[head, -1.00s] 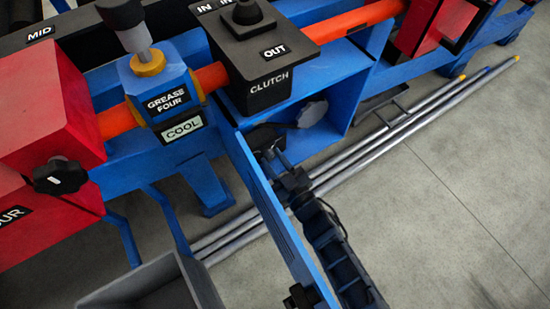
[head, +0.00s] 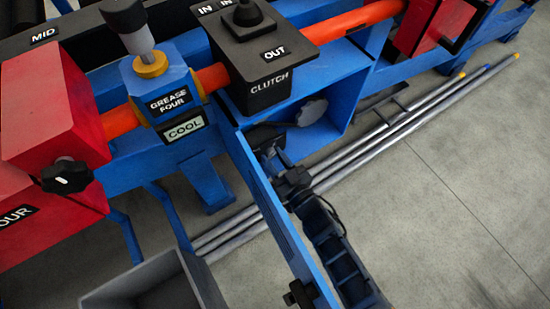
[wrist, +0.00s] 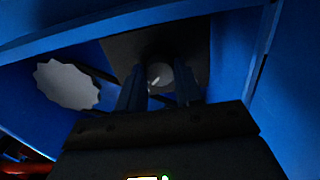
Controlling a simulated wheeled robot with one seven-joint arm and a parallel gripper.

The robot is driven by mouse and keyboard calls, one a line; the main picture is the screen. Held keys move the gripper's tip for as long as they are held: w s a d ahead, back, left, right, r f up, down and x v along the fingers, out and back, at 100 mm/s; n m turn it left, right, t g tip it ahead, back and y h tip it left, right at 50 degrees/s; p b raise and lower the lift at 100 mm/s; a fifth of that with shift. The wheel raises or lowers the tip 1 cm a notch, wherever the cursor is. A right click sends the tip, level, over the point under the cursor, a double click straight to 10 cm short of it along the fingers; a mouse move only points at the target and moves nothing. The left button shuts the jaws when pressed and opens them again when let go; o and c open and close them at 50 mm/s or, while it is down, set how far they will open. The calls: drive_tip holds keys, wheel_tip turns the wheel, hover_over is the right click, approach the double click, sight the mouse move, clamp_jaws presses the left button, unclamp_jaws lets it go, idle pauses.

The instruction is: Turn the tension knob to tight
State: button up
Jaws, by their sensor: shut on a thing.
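In the wrist view, a round grey knob (wrist: 159,72) with a short white mark sits on a dark plate. My gripper (wrist: 161,88) has one finger on each side of this knob and is shut on it. No label is readable beside the knob, so I cannot tell its tight side. In the head view, my gripper (head: 277,156) reaches in behind a long blue panel, and the held knob is hidden there.
A pale scalloped disc (head: 312,112) is close by; it also shows in the wrist view (wrist: 67,84). The blue panel (head: 275,205) runs along my arm. The clutch box (head: 268,90) stands above. Long rods (head: 400,126) lie on the floor, and a grey bin (head: 165,285) is at lower left.

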drive_tip(key=o, duration=1)
drive_tip(key=shift+o, duration=0.2)
drive_tip(key=p+v, duration=0.2)
drive_tip(key=v, duration=0.5)
drive_tip(key=shift+s+d, duration=0.25)
drive_tip(key=shift+s, duration=0.05)
drive_tip(key=shift+s, duration=0.1)
